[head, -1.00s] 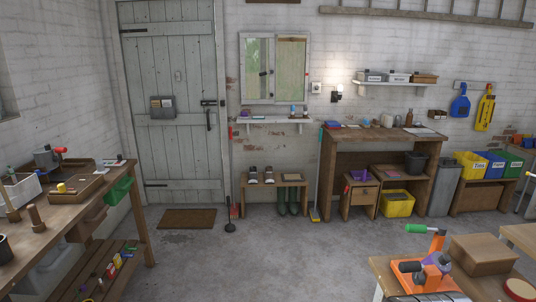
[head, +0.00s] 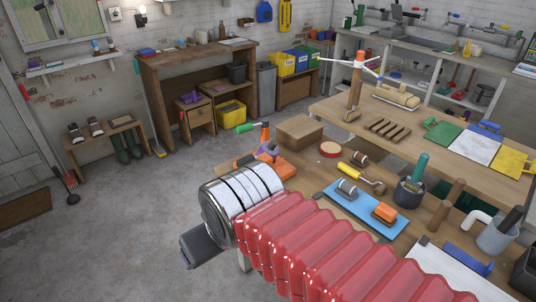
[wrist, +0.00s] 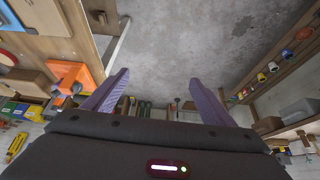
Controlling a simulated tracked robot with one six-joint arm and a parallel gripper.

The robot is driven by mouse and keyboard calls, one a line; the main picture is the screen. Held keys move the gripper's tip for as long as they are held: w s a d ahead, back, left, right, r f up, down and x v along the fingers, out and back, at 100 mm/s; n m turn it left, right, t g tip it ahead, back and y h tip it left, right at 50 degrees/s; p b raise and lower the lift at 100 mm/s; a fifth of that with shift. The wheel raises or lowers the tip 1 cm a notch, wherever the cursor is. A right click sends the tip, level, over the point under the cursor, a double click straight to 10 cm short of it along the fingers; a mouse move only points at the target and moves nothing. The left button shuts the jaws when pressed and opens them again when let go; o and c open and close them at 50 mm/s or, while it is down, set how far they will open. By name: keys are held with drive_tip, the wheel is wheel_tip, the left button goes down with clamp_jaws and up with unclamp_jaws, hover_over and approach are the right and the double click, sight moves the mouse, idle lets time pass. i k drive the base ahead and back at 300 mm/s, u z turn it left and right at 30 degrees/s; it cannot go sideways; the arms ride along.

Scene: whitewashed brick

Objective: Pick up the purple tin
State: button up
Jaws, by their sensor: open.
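I cannot make out a purple tin for sure. A small purple thing (head: 189,97) sits on the low wooden cabinet under the far bench in the head view, too small to tell its kind. Another purple-grey part shows at the orange tool (head: 272,150) on the near bench.
The near workbench (head: 440,200) holds a cardboard box (head: 299,131), a round red-rimmed tin (head: 330,149), a blue mat (head: 355,205) and a dark tool pot (head: 408,193). A second bench (head: 330,105) stands behind it. The floor at the left (head: 110,235) is clear.

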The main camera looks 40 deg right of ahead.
sight(270, 147)
drive_tip(key=z, duration=0.15)
drive_tip(key=i, duration=1.25)
drive_tip(key=z, duration=0.45)
